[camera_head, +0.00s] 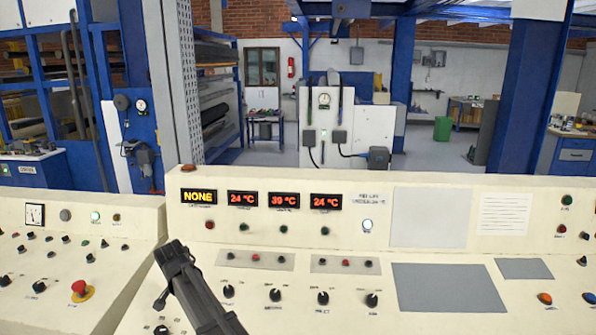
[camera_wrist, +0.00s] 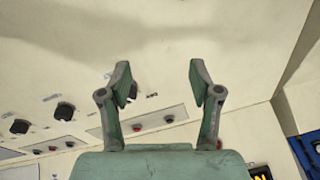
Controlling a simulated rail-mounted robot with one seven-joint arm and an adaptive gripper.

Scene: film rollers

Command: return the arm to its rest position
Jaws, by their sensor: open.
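My gripper (camera_head: 172,268) shows dark in the head view, over the left part of the middle cream control panel (camera_head: 440,255). In the wrist view, the two fingers of my gripper (camera_wrist: 160,82) stand wide apart with nothing between them. The panel's cream surface (camera_wrist: 225,60) lies beyond the fingertips. I cannot tell the exact gap between fingertips and panel. Part of my arm runs out of the head view at the bottom edge.
Black knobs (camera_head: 323,298) lie right of my gripper. A red emergency button (camera_head: 80,288) sits on the left panel. Lit displays (camera_head: 284,201) line the raised back part. Blue posts (camera_head: 525,90) and a white cabinet (camera_head: 325,125) stand behind. The space above the panel looks free.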

